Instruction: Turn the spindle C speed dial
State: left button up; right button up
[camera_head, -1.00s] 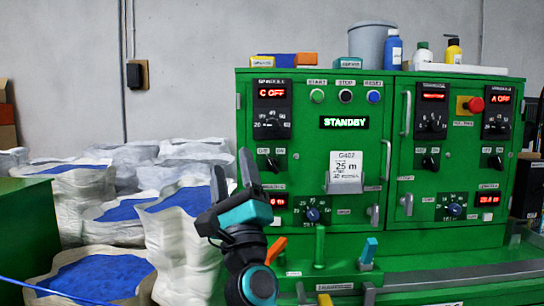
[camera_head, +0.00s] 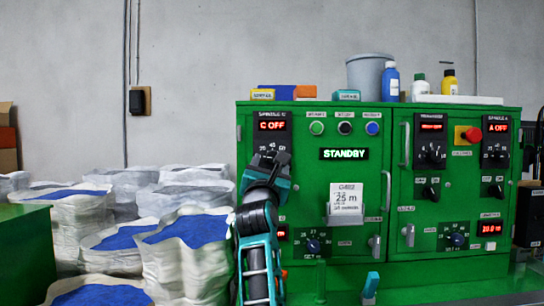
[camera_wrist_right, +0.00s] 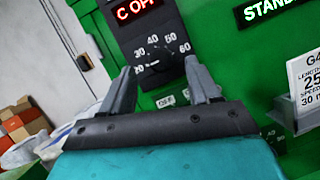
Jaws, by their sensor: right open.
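The spindle C panel is at the upper left of the green machine, with a red "C OFF" display (camera_head: 272,126). Its black speed dial (camera_wrist_right: 160,60) sits below the display, under a scale marked from 20 to 60. My right gripper (camera_head: 268,165) is in front of the lower part of this panel in the head view and hides much of the dial. In the right wrist view its two fingers (camera_wrist_right: 158,85) are apart, with the dial between and beyond their tips. I cannot tell whether they touch it. My left gripper is out of view.
A "STANDBY" display (camera_head: 344,154) and a card holder (camera_head: 346,218) stand right of my gripper. Start, stop and reset buttons (camera_head: 344,128) are above. White sacks with blue contents (camera_head: 190,232) fill the left side. A bucket and bottles (camera_head: 390,80) stand on top.

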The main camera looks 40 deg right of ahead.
aim_at(272, 158)
jog(key=shift+x, duration=2.2)
jog(key=shift+f, duration=0.1)
jog(key=c, duration=1)
